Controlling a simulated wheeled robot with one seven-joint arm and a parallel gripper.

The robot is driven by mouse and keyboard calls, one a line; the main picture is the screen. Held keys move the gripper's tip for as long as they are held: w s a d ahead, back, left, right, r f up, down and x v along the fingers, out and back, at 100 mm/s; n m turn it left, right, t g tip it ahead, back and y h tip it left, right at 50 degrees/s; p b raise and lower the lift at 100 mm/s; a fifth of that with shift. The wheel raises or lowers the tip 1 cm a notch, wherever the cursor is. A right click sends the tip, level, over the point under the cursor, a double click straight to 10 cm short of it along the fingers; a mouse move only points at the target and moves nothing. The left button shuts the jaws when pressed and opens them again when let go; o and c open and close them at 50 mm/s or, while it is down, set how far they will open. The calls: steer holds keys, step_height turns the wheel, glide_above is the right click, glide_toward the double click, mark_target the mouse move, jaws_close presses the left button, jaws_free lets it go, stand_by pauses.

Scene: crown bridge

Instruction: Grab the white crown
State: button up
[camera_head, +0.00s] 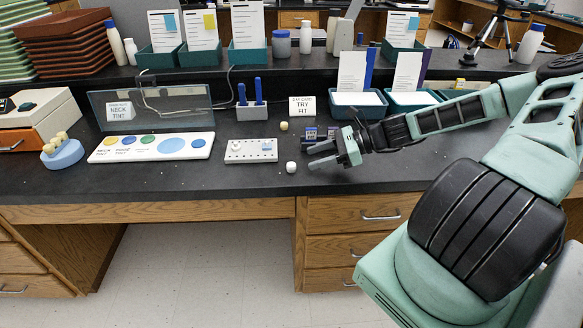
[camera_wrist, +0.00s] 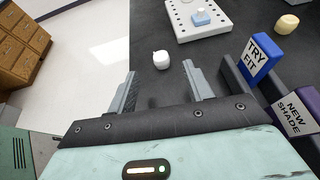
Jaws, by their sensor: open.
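The white crown (camera_head: 291,167) stands on the black bench top near its front edge, just right of the white block with holes. It also shows in the wrist view (camera_wrist: 161,60), ahead of my fingertips and roughly between their lines. My gripper (camera_head: 318,154) is open and empty, a little to the right of the crown and apart from it. In the wrist view its two fingers (camera_wrist: 160,80) are spread, with bare bench between them.
The white holed block (camera_head: 250,151) carries a small blue piece. A cream crown (camera_head: 284,126) stands behind. Blue "TRY FIT" (camera_wrist: 259,55) and purple "NEW SHADE" (camera_wrist: 296,113) blocks stand close beside my right finger. The bench's front edge (camera_head: 200,202) is close.

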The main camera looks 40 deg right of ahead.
mark_target(296, 165)
steer(key=shift+f+x, duration=0.2)
steer(key=shift+x, duration=1.15)
steer(key=shift+f+x, duration=0.2)
steer(key=shift+x, duration=1.15)
steer(key=shift+d, duration=0.15)
steer(key=c, duration=1.1)
